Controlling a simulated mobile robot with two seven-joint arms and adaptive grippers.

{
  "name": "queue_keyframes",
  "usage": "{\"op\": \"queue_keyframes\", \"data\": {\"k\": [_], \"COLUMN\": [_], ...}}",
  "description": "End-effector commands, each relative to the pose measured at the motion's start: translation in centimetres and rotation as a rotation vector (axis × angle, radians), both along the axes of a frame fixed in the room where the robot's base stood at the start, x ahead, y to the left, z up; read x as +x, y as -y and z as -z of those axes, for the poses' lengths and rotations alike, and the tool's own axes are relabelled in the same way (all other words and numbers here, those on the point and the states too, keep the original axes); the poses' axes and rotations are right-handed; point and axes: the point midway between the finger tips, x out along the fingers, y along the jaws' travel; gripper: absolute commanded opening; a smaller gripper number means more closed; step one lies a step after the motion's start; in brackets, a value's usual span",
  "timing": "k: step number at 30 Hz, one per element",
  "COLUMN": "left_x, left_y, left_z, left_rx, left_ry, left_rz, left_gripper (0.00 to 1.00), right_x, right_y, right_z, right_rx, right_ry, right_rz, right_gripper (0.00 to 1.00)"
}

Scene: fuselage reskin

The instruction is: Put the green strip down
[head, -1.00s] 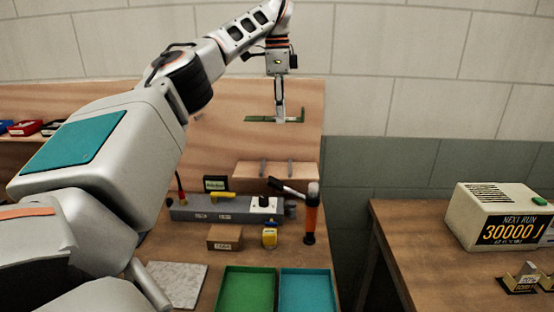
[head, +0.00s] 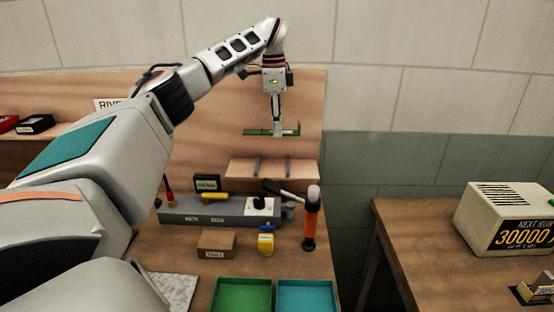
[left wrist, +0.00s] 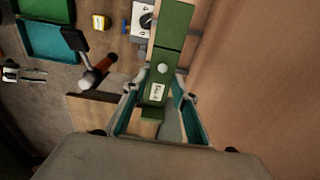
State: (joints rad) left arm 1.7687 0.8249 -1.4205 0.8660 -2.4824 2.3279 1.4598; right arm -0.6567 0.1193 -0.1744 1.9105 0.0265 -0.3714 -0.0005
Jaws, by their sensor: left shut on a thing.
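The green strip (head: 262,132) is held up in front of the wooden back panel, above a small wooden shelf. My left gripper (head: 277,130) is shut on the strip, which lies roughly level. In the left wrist view the strip (left wrist: 170,45) runs away from between the fingers of the gripper (left wrist: 155,108), and it carries a small white label and a pale round spot. The strip is apart from the shelf (head: 272,172) below it in the head view.
A green tray (head: 241,309) and a blue tray (head: 305,309) lie at the front. A second table (head: 420,230) stands right.

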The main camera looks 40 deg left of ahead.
Motion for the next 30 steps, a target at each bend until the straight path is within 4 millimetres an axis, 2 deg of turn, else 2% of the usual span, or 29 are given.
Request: {"op": "queue_keyframes", "data": {"k": [1, 3, 9, 17, 24, 30], "left_x": [-0.1, -0.1, 0.0, 0.0, 0.0, 0.0], "left_y": [0.0, 0.0, 0.0, 0.0, 0.0, 0.0], "left_z": [1.5, 3.1, 6.6, 8.3, 11.2, 11.3], "left_rx": [-0.001, 0.000, -0.001, -0.001, -0.001, -0.001], "left_ry": [-0.004, -0.004, -0.001, -0.002, -0.001, 0.001], "left_rz": [0.003, 0.002, 0.002, 0.000, 0.001, 0.000], "left_gripper": [0.01, 0.01, 0.01, 0.01, 0.01, 0.01], "right_x": [0.0, 0.0, 0.0, 0.2, 0.3, 0.3], "right_y": [-0.1, -0.1, -0.2, -0.1, 0.2, 0.4], "right_z": [0.0, 0.0, -0.1, -0.2, -0.3, -0.3], "right_rx": [0.001, 0.001, 0.002, 0.002, -0.004, -0.006], "right_ry": [0.001, 0.000, 0.002, 0.004, 0.005, 0.005], "right_rz": [-0.001, -0.002, -0.002, -0.001, -0.001, 0.002], "right_gripper": [0.40, 0.40, 0.40, 0.40, 0.40, 0.40]}}
